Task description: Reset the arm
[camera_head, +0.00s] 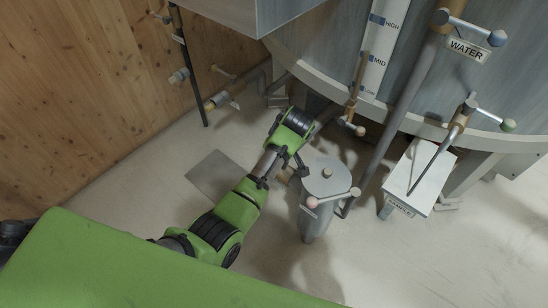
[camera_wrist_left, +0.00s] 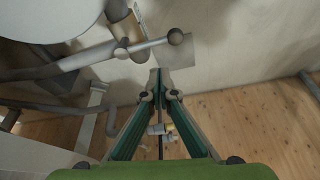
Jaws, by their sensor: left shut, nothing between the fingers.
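My left arm, green and black, comes in from the lower left in the head view and bends beside the mixer. Its gripper (camera_head: 301,168) is small and partly hidden there, close to the left side of a grey lidded cylinder (camera_head: 316,217). In the left wrist view my left gripper (camera_wrist_left: 159,76) shows two green fingers with dark tips brought together, with nothing held between them. A lever with a round knob (camera_wrist_left: 176,37) lies just beyond the tips in that view. My right gripper is in neither view.
The large mixer tank (camera_head: 410,75) fills the upper right, with pipes and valve levers in front. A WATER tag (camera_head: 467,49) and a white SAMPLE box (camera_head: 419,178) are at the right. A wooden wall (camera_head: 80,80) stands left. The lower-right floor is clear.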

